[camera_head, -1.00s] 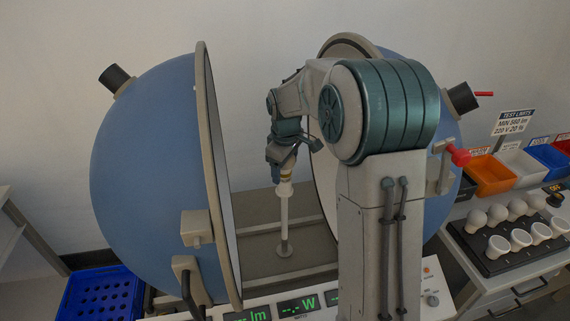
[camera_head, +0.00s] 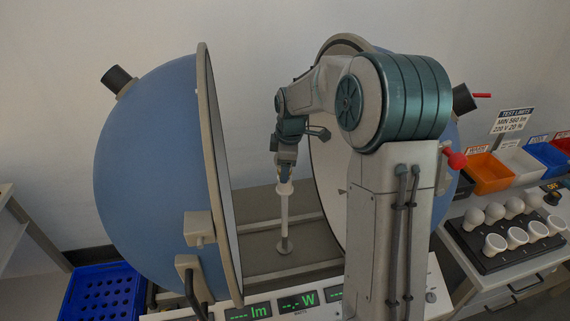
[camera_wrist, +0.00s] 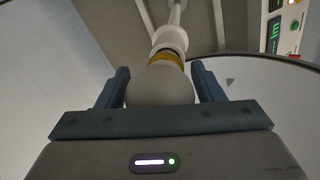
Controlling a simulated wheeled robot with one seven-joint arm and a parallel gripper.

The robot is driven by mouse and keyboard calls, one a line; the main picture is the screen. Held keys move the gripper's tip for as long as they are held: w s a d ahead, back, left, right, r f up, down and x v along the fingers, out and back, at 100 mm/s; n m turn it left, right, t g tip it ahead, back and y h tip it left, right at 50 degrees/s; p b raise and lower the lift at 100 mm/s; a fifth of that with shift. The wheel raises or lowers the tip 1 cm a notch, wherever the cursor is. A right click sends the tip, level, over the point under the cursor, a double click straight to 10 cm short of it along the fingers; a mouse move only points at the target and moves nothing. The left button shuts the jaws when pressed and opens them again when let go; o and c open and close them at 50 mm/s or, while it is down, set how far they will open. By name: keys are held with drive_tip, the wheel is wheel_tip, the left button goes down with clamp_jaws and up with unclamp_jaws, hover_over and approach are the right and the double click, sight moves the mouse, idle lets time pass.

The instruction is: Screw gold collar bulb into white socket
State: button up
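The gold collar bulb (camera_wrist: 160,88) has a round white globe and a gold band, and sits between the two fingers of my gripper (camera_wrist: 162,85) in the wrist view. The fingers appear to press on both sides of the globe. The collar end meets the white socket (camera_wrist: 170,40), in line with it; how deep it sits I cannot tell. In the head view the socket (camera_head: 284,188) tops a thin white post between the open sphere halves. My gripper (camera_head: 287,172) points down just above it and hides the bulb.
Blue sphere halves (camera_head: 160,170) stand open on both sides of the post, close to my arm. A display panel (camera_head: 297,303) lies in front. At right are a black tray (camera_head: 490,262) with several white bulbs and coloured bins (camera_head: 490,175). A blue crate (camera_head: 100,295) stands at lower left.

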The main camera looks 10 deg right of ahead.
drive_tip(key=c, duration=0.5)
drive_tip(key=shift+f+m+b, duration=0.1)
drive_tip(key=shift+m+b, duration=0.3)
drive_tip(key=shift+m, duration=0.3)
drive_tip(key=shift+c, duration=0.2)
drive_tip(key=m+b, duration=0.1)
drive_tip(key=m, duration=0.3)
drive_tip(key=shift+a+h, duration=0.1)
drive_tip(key=shift+h, duration=0.3)
drive_tip(key=m+h, duration=0.1)
drive_tip(key=m, duration=0.6)
drive_tip(key=shift+s+b, duration=0.1)
drive_tip(key=shift+b, duration=0.3)
drive_tip(key=m+g, duration=0.1)
drive_tip(key=m, duration=0.4)
drive_tip(key=shift+m+h, duration=0.3)
drive_tip(key=m+g+p, duration=0.1)
drive_tip(key=m, duration=0.4)
drive_tip(key=shift+s, duration=0.1)
drive_tip(key=o, duration=0.9)
drive_tip(key=shift+c, duration=0.2)
